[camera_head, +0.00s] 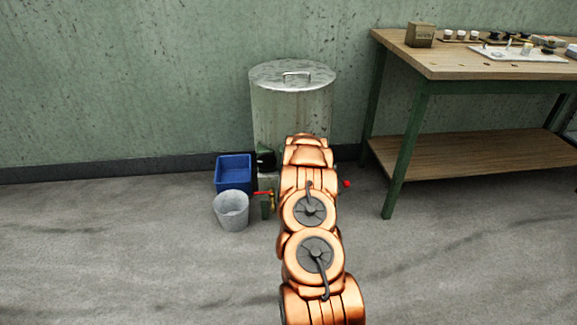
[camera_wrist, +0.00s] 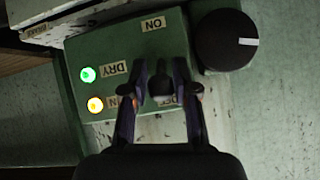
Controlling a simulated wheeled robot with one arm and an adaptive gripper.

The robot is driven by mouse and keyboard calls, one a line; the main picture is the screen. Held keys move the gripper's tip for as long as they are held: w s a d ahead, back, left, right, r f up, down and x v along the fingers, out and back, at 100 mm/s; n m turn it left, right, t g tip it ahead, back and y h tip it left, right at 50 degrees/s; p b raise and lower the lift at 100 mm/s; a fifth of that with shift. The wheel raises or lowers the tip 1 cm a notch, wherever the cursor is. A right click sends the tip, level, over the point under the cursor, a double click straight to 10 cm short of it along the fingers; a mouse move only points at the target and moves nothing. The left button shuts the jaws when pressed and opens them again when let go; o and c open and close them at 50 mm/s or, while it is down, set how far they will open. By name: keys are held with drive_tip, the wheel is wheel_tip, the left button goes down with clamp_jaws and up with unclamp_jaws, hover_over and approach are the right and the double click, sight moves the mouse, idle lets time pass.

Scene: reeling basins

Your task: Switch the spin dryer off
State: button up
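The spin dryer (camera_head: 268,112) is a pale, stained metal drum with a handled lid, against the wall in the head view. My arm hides its lower front and my gripper there. In the wrist view a green control box (camera_wrist: 83,55) shows a lit green lamp (camera_wrist: 88,74), a lit amber lamp (camera_wrist: 95,105) and upside-down labels, ON and DRY readable; another is partly hidden. A dark switch lever (camera_wrist: 162,88) stands between the fingertips of my gripper (camera_wrist: 162,78). The fingers are parted around it; contact is unclear.
A black knob (camera_wrist: 225,40) with a white mark sits beside the control box. A blue bin (camera_head: 234,170) and a grey bucket (camera_head: 231,211) stand left of the dryer. A wooden table (camera_head: 450,65) with small items stands right. The front floor is open.

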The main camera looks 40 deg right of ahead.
drive_tip(key=shift+o, duration=1.1)
drive_tip(key=shift+f, duration=0.1)
drive_tip(key=shift+s+a, duration=0.1)
drive_tip(key=shift+s+a+r, duration=0.3)
drive_tip(key=v, duration=1.1)
drive_tip(key=shift+d+r, duration=0.1)
drive_tip(key=shift+d, duration=0.05)
drive_tip(key=shift+w+r, duration=0.1)
